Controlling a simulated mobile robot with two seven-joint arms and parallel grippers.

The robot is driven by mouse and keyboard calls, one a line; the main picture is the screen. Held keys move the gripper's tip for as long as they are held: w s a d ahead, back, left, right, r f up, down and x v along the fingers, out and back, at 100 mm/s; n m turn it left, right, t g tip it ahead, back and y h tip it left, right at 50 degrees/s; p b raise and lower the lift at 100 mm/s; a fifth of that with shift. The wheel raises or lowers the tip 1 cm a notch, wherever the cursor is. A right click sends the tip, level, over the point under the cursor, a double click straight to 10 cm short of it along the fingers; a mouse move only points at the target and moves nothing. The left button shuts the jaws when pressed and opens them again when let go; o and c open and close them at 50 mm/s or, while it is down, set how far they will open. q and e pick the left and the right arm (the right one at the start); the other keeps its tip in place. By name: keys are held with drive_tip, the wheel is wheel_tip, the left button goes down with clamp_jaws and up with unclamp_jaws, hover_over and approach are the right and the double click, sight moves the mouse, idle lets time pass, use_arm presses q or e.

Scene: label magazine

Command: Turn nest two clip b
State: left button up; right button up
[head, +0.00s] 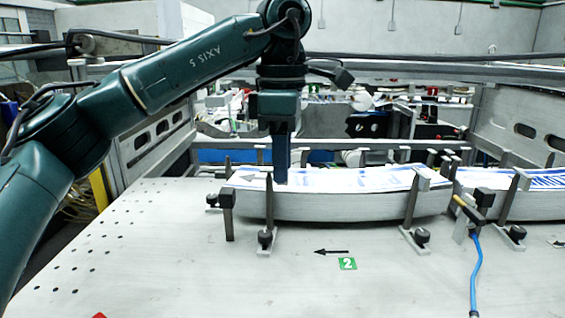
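Nest two holds a long stack of printed labels (340,206), with a green number 2 marker (348,264) and a black arrow pointing left on the table in front of it. Upright clips with black knobs stand along its front: one at the left (267,240) and one at the right (417,240). No letter shows, so I cannot tell which is clip b. My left gripper (282,178) points straight down over the left part of the stack, behind the left front clip. Its fingers overlap in this view, and their gap is hidden. My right gripper is out of view.
A second label stack (520,195) stands at the right, with a yellow-tipped fitting (468,209) and blue hose (475,275) between the stacks. A dark post (228,213) stands at the left end.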

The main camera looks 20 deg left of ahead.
use_arm(q)
drive_tip(key=shift+f, duration=0.5)
clamp_jaws()
